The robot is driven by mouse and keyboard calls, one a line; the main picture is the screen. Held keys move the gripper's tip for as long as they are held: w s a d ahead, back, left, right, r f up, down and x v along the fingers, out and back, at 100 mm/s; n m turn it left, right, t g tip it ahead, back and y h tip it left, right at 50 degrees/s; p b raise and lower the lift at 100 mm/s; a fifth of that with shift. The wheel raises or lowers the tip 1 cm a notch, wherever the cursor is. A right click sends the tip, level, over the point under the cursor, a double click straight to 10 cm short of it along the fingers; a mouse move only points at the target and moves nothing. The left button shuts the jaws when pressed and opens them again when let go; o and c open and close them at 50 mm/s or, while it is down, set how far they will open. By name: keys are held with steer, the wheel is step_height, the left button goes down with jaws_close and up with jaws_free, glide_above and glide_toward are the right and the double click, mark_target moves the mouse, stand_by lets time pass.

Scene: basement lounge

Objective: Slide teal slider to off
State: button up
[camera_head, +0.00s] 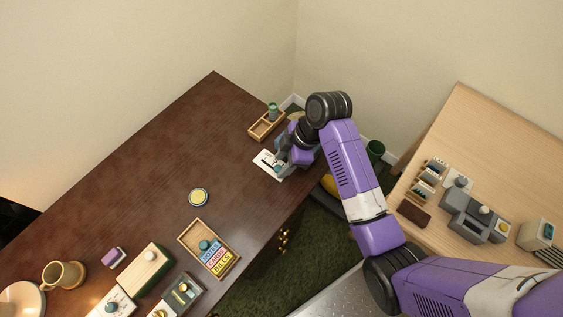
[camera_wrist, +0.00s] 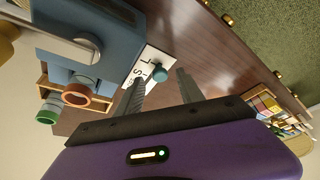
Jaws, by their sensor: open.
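A white plate (camera_head: 265,160) with dark marks lies on the dark wooden desk, partly hidden by my gripper. In the wrist view, the white plate (camera_wrist: 143,72) carries dark lettering and a round teal knob (camera_wrist: 161,73), which seems to be the teal slider. My gripper (camera_wrist: 158,88) is open and empty, with the knob showing beyond and between its fingertips. Whether a finger touches the knob I cannot tell. In the head view my gripper (camera_head: 281,164) is low over the plate's right side. The slider's track and end marks are not readable.
A blue-grey box (camera_wrist: 115,28) with knobs stands close to the left finger. A wooden tray (camera_head: 254,134) holding a green-topped item lies behind the plate. A round yellow-rimmed disc (camera_head: 198,197) and a lettered wooden tray (camera_head: 185,238) lie nearer.

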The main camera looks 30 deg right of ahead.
steer(key=shift+a+f, duration=0.2)
steer(key=shift+f, duration=0.25)
steer(key=shift+c, duration=0.5)
jaws_close()
stand_by(0.6)
